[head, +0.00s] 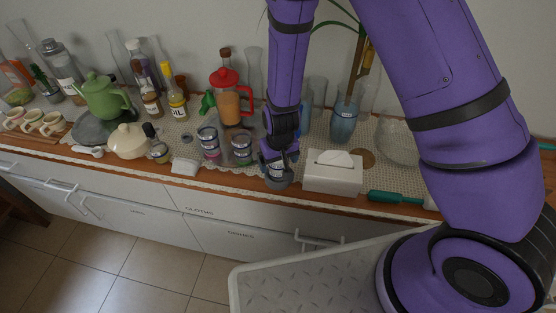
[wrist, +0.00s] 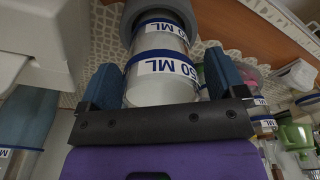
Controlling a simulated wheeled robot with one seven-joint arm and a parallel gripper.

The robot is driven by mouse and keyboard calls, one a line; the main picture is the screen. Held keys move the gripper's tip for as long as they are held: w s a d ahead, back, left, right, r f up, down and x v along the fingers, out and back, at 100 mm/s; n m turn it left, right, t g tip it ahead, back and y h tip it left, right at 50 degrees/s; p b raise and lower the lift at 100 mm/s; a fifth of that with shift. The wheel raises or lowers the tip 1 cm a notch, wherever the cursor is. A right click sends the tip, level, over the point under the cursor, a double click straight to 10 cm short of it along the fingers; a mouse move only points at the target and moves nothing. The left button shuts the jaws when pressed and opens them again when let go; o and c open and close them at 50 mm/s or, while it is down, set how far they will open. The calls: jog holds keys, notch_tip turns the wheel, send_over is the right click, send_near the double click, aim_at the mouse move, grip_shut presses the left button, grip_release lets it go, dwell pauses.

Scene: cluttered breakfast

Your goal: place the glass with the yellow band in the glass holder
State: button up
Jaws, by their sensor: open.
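My gripper (head: 277,160) is at the counter's front edge, left of the white tissue box. In the wrist view its two blue fingers (wrist: 164,84) are apart, one on each side of a clear glass (wrist: 160,90). This glass shows blue bands with white "50 ML" labels; I cannot tell whether it is one glass or two stacked. A grey round holder (wrist: 128,22) surrounds its far end; it also shows below my gripper in the head view (head: 278,183). I cannot make out a yellow band.
The tissue box (head: 332,178) stands close on the right, with a green-handled roller (head: 392,197) beyond. A red-lidded jug (head: 231,104) and a blue vase (head: 344,122) stand behind. Bottles, a green teapot (head: 104,98) and a cream pot (head: 128,142) crowd the left.

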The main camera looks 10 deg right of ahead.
notch_tip(320, 180, up, 12)
jog(key=s, duration=0.1)
jog(key=shift+s+d, duration=0.15)
jog(key=shift+s, duration=0.05)
dwell(0.3)
jog(key=s+d+r+y, duration=0.1)
jog(key=s+d+r, duration=0.15)
jog(key=r, duration=0.45)
jog(key=s+d+r+m+t, duration=0.1)
jog(key=d+r, duration=0.3)
jog(key=r, duration=0.2)
jog(key=s+d+r+y, duration=0.1)
jog(key=d+r, duration=0.3)
jog(key=r, duration=0.3)
jog(key=s+d+r+t+h, duration=0.1)
jog(key=s+d+r, duration=0.3)
jog(key=s, duration=0.3)
jog(key=s+d+r+m+t+h, duration=0.1)
jog(key=s+d+r, duration=0.4)
jog(key=s, duration=0.3)
jog(key=shift+r+t, duration=0.4)
jog(key=shift+r, duration=0.45)
